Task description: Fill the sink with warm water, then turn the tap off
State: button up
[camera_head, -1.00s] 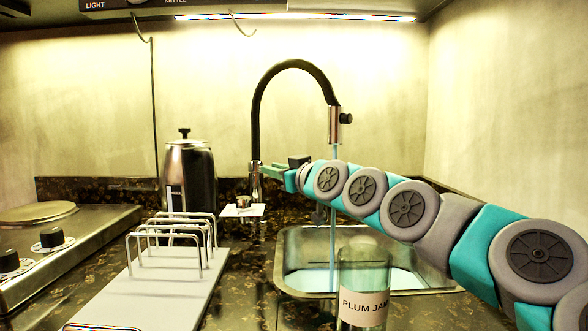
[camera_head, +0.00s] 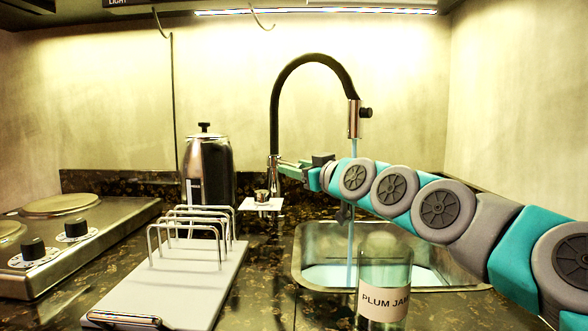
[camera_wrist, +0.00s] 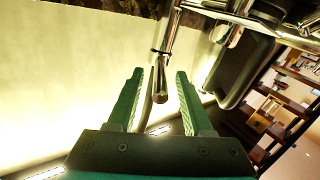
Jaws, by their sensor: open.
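The tall black tap (camera_head: 275,110) arches over the steel sink (camera_head: 297,260). A blue water stream (camera_head: 352,200) runs from its metal spout (camera_head: 353,120) into the sink. Pale blue water (camera_head: 335,275) lies in the basin; its depth is partly hidden by the jar and my arm. My gripper (camera_head: 284,166) is at the tap's metal base. In the wrist view, my gripper (camera_wrist: 160,71) is open, with a slim metal lever (camera_wrist: 160,90) between its fingers and gaps showing either side. How the lever is set is hard to tell.
A jar labelled PLUM JAM (camera_head: 384,290) stands in front of the sink. Left of it are a wire rack on a pale board (camera_head: 190,285), a kettle (camera_head: 208,165), a small white card (camera_head: 262,205) and a hob (camera_head: 80,270). Walls close the back and right.

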jog(key=b+v, duration=0.1)
jog(key=v, duration=0.5)
jog(key=shift+s, duration=0.15)
jog(key=shift+d, duration=0.1)
